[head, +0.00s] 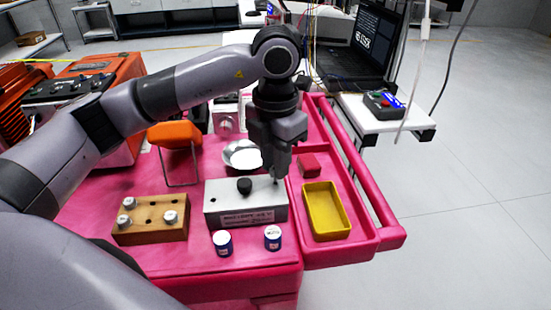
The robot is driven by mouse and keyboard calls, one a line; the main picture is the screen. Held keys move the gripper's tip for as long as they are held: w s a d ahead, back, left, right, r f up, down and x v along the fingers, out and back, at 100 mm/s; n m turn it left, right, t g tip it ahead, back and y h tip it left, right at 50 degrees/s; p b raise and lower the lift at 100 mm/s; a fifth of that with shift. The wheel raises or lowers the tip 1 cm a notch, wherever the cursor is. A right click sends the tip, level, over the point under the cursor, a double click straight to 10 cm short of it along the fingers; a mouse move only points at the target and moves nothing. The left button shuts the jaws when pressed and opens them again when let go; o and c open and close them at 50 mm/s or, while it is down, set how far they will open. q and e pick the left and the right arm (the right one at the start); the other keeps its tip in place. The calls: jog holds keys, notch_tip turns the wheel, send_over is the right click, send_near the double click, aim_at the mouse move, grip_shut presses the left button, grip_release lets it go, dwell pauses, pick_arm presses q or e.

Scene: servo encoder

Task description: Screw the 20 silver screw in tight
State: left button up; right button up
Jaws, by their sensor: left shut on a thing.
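A grey box (222,205) with a printed label on its front stands on the pink cart top. A black knob (244,186) sits upright on its top, left of my gripper. My left gripper (276,177) points straight down over the right part of the box top. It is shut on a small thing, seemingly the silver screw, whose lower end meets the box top. The fingers hide most of it, so its number and seating depth cannot be told. A wooden block (151,233) at left holds several silver pieces (129,203) and has empty holes. My right gripper is not in view.
Two blue-and-white cylinders (222,242) stand in front of the box. A yellow tray (326,211) and a red block (309,166) lie to the right. A silver bowl (242,154) and an orange-topped stand (175,134) are behind. The front left cart top is clear.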

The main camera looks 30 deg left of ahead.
pick_arm(q)
jog(key=shift+f+b, duration=0.75)
jog(key=shift+f, duration=0.2)
grip_shut()
